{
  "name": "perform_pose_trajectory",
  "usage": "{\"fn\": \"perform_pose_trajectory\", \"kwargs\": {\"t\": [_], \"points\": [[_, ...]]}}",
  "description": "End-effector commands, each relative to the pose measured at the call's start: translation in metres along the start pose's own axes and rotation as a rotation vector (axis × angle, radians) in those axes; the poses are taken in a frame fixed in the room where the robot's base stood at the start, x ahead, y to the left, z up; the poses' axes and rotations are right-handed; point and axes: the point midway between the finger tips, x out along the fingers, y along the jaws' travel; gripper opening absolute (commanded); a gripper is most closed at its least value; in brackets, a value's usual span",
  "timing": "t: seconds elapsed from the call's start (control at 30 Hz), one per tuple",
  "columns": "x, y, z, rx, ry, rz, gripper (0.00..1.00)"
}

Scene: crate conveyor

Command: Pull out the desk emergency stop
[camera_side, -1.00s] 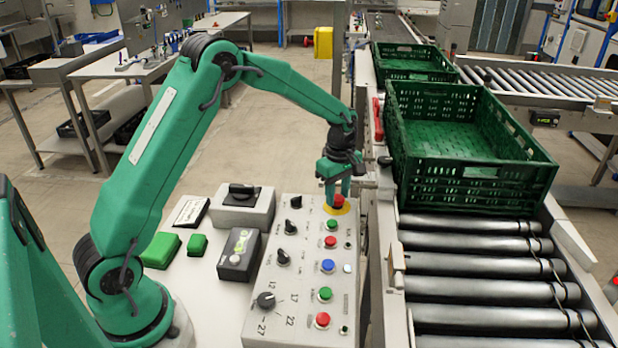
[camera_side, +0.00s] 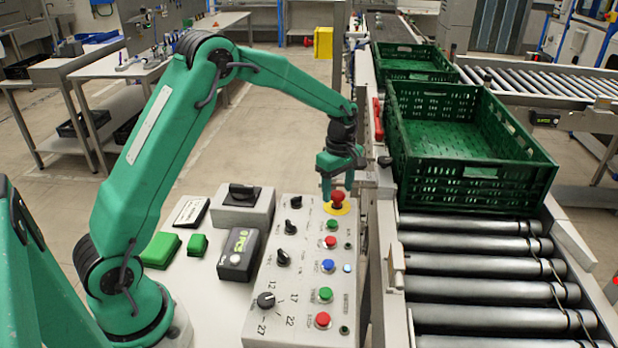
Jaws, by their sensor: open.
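The desk emergency stop (camera_side: 338,197) is a red mushroom button on a yellow ring (camera_side: 343,210) at the far end of the grey control panel (camera_side: 290,325). Its red head stands visibly above the ring. My gripper (camera_side: 338,188) points down just over it, open, with one finger to the left and one to the right of the head. I cannot tell whether a finger touches the head. A small lamp (camera_side: 347,268) beside the blue button glows blue-white.
The panel also carries black knobs (camera_side: 283,258) and coloured buttons (camera_side: 323,319). A black box (camera_side: 238,265) and a grey switch box (camera_side: 242,215) stand left of it. The roller conveyor with a green crate (camera_side: 470,185) runs close on the right.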

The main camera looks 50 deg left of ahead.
Motion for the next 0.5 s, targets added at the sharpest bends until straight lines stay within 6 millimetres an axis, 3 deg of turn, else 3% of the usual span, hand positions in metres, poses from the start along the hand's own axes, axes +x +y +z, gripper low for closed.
{"fn": "perform_pose_trajectory", "kwargs": {"t": [0.5], "points": [[-0.058,0.001,0.0,0.0,0.0,0.003,0.57]]}}
